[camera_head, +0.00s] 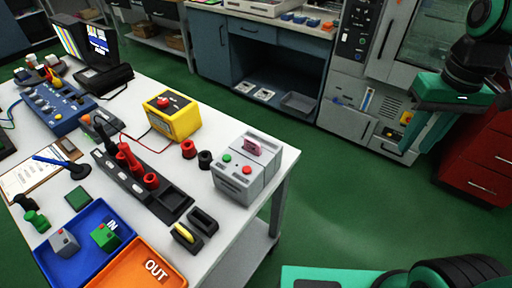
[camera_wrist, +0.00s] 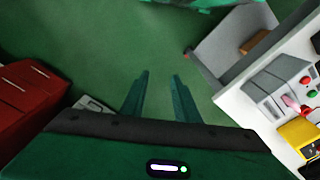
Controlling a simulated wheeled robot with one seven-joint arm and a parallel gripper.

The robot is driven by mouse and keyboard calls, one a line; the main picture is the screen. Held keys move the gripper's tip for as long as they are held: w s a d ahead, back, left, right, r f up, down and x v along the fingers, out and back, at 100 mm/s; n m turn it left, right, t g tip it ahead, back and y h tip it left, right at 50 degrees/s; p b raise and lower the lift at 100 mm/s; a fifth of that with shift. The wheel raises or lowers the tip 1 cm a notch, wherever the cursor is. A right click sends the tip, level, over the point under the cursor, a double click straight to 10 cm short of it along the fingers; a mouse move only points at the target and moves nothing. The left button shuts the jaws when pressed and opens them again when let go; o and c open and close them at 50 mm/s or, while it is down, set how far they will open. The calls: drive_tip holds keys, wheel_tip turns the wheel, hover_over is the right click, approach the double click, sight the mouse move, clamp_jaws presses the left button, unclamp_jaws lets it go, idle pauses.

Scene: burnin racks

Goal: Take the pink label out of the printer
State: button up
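The printer (camera_head: 238,172) is a grey box with a green and a red button, near the right corner of the white table (camera_head: 225,228). The pink label (camera_head: 252,147) stands up from its top. In the wrist view the printer (camera_wrist: 268,82) is at the right edge, with the pink label (camera_wrist: 289,101) partly seen. My gripper (camera_wrist: 159,73) is open and empty, its two fingers apart above the green floor. In the head view it hangs at the upper right, off the table and well right of the printer.
A yellow box (camera_head: 174,117) with a red button stands behind and left of the printer. A blue tray (camera_head: 65,272) and an orange OUT tray (camera_head: 128,270) are at the front. A red cabinet (camera_head: 480,160) stands right; floor between is clear.

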drive_tip(key=w+a+r+n, duration=0.2)
drive_tip(key=w+a+n, duration=0.1)
drive_tip(key=a, duration=0.5)
drive_tip(key=w+a+r+n, duration=0.1)
drive_tip(key=w+a+n, duration=0.15)
drive_tip(key=a, duration=0.55)
drive_tip(key=n+y, duration=0.1)
drive_tip(key=n, duration=0.5)
approach(252, 141)
wheel_tip(252, 141, down, 3)
drive_tip(key=shift+d+f, duration=0.1)
drive_tip(key=shift+d, duration=0.05)
drive_tip(key=shift+w+a+f, duration=0.15)
drive_tip(key=shift+a+f, duration=0.05)
drive_tip(key=shift+f, duration=1.2)
drive_tip(key=shift+w+a+f, duration=0.1)
drive_tip(key=shift+a+f, duration=0.1)
drive_tip(key=shift+f, duration=1.25)
clamp_jaws()
